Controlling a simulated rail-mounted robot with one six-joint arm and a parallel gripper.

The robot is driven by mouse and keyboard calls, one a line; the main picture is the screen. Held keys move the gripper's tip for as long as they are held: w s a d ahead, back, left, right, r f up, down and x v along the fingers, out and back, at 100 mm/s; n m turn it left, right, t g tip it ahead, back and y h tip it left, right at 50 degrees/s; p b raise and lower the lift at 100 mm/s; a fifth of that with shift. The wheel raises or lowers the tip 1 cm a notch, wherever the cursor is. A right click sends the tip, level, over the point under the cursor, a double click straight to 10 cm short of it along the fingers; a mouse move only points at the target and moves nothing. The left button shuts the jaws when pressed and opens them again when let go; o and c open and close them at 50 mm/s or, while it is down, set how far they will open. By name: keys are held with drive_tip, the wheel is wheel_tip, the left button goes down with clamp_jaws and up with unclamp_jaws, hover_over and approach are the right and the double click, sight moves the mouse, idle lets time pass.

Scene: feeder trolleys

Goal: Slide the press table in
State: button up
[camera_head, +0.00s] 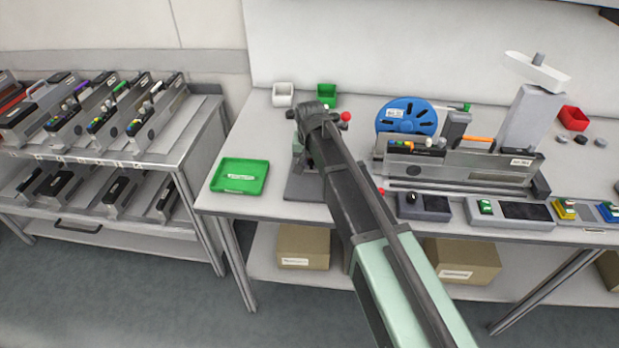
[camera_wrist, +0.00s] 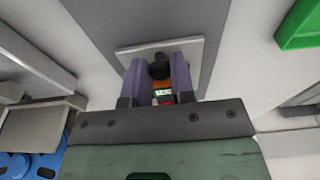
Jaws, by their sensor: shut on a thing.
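In the wrist view my gripper (camera_wrist: 160,75) has two purple fingers shut around a small black knob (camera_wrist: 160,64). The knob stands at the edge of a light grey plate, which looks like the press table (camera_wrist: 193,46). The plate lies over a wider, darker grey base (camera_wrist: 207,15). Small orange and green-white parts show between the fingers; I cannot tell what they are. In the head view my arm covers most of the press, the press table and my gripper; only part of the grey press base (camera_head: 301,187) shows.
A green tray (camera_head: 240,177) lies left of the press; its corner also shows in the wrist view (camera_wrist: 300,25). White (camera_head: 283,95) and green (camera_head: 326,95) bins stand behind. A blue reel (camera_head: 406,116) and a feeder fixture (camera_head: 465,160) stand to the right. A loaded trolley (camera_head: 190,150) stands left.

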drive_tip(key=shift+w+r, duration=0.1)
drive_tip(key=shift+w, duration=0.55)
